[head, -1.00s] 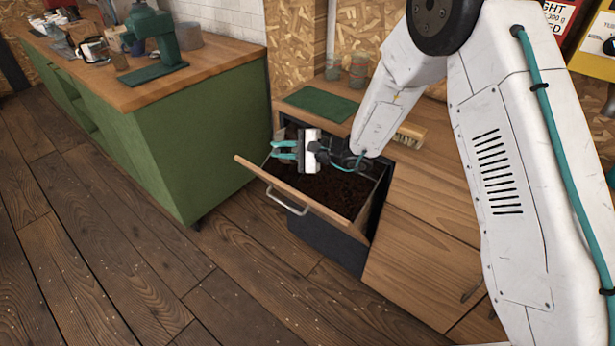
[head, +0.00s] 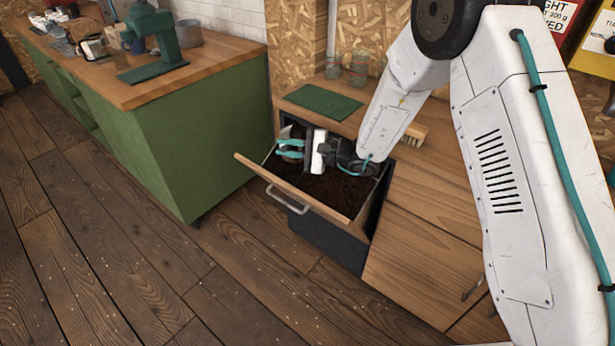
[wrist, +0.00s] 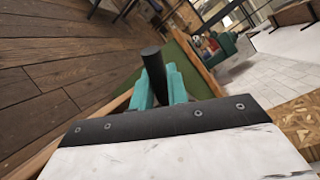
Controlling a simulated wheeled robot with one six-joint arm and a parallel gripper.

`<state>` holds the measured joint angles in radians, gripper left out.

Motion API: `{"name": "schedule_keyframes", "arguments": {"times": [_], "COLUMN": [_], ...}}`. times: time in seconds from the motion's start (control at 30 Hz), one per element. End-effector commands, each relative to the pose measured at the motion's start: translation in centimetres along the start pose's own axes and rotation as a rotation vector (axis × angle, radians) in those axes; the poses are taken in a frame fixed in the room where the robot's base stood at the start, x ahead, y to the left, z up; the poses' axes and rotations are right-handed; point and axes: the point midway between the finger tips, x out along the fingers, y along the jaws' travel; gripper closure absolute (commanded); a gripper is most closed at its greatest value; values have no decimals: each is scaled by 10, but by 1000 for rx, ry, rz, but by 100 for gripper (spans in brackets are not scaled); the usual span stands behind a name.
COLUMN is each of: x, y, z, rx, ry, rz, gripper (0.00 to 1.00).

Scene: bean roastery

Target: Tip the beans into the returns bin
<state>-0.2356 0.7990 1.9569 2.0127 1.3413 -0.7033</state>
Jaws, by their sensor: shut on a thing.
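The returns bin (head: 255,168) is a pulled-out drawer with a wooden front and a metal handle, holding a bed of dark brown beans (head: 335,190). My gripper (head: 288,150), with teal fingers, is over the left part of the open bin. It is shut on the dark round handle (wrist: 153,70) of a vessel, seen between the fingers in the wrist view. A pale, rounded part of the vessel (head: 287,133) shows just behind the fingers in the head view. Most of the vessel is hidden, and I cannot see whether beans are in it.
A wooden counter with a green mat (head: 319,102), two glass jars (head: 333,70) and a brush (head: 414,134) is behind the bin. A green cabinet (head: 200,140) with a green machine (head: 152,40) on top stands to the left. The floor in front is clear.

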Motion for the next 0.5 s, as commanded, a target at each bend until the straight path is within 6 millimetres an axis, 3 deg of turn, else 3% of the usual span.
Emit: {"name": "schedule_keyframes", "arguments": {"times": [0.5], "x": [-4], "y": [0], "z": [1], "rx": [5], "ry": [-29], "rz": [-41], "gripper": [100]}}
